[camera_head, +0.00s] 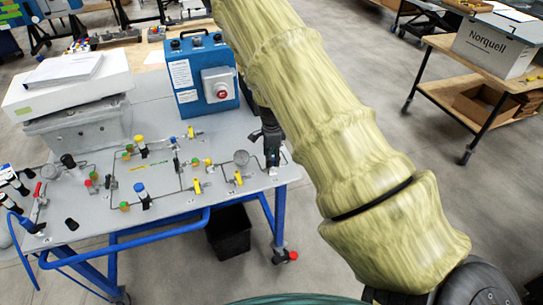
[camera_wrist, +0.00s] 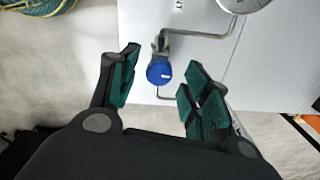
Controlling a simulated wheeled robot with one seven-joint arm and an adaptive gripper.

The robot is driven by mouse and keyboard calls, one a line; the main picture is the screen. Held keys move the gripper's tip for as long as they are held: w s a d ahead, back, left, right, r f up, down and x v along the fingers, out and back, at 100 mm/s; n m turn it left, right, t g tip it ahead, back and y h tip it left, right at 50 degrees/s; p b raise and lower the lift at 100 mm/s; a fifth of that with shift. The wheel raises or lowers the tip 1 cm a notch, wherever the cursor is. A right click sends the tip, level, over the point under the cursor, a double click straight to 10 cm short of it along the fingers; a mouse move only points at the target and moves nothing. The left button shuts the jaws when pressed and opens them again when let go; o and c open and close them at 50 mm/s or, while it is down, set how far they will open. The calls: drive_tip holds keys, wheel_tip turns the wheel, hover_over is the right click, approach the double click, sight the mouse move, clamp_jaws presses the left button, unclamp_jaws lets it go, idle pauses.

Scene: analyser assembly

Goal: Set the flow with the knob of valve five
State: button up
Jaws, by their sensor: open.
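In the wrist view, a round blue knob (camera_wrist: 159,71) with a small white mark sits on a metal fitting of a bent pipe, at the edge of the grey panel. My gripper (camera_wrist: 160,88) is open, with a green-padded finger to each side of the knob in the picture. The fingers appear apart from it. In the head view, my gripper (camera_head: 270,148) points down at the right end of the grey panel table (camera_head: 172,208), and my sleeved arm hides part of that area. I cannot read a valve number on the knob.
A gauge (camera_wrist: 243,3) is close by at the top of the wrist view. Several yellow, green, red and blue-topped valves stand on the panel. A blue box with a red button (camera_head: 202,75) stands behind. A black bin (camera_head: 228,232) is under the table.

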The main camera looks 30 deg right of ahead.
drive_tip(key=shift+f, duration=0.45)
drive_tip(key=c, duration=1.1)
drive_tip(key=shift+o, duration=0.2)
